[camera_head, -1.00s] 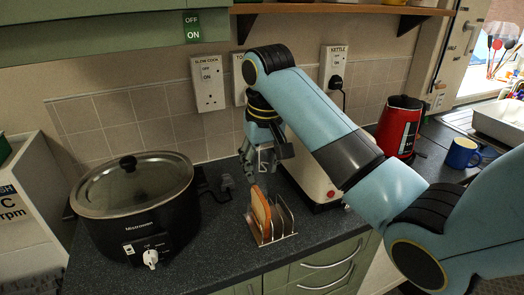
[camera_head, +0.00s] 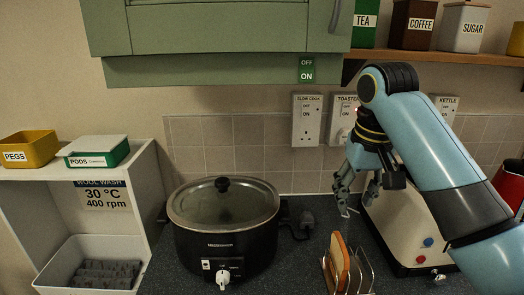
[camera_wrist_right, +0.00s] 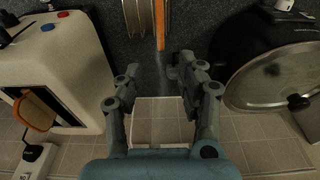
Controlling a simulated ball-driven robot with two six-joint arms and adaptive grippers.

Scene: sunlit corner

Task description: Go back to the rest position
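My right gripper (camera_head: 356,208) hangs in the air above and behind the toast rack, in front of the tiled wall. Its fingers are spread with nothing between them, as the right wrist view (camera_wrist_right: 157,72) also shows. A slice of toast (camera_head: 338,258) stands upright in the wire toast rack (camera_head: 366,276) on the dark worktop. In the right wrist view the toast (camera_wrist_right: 160,24) shows edge-on beyond the fingertips, apart from them. My left gripper is in neither view.
The white toaster (camera_head: 398,228) stands right of the rack, under my right arm; a toast slice (camera_wrist_right: 38,108) shows at it in the wrist view. A black slow cooker (camera_head: 224,240) stands left. Green cupboards (camera_head: 220,75) hang above. The red kettle (camera_head: 510,184) is at the right edge.

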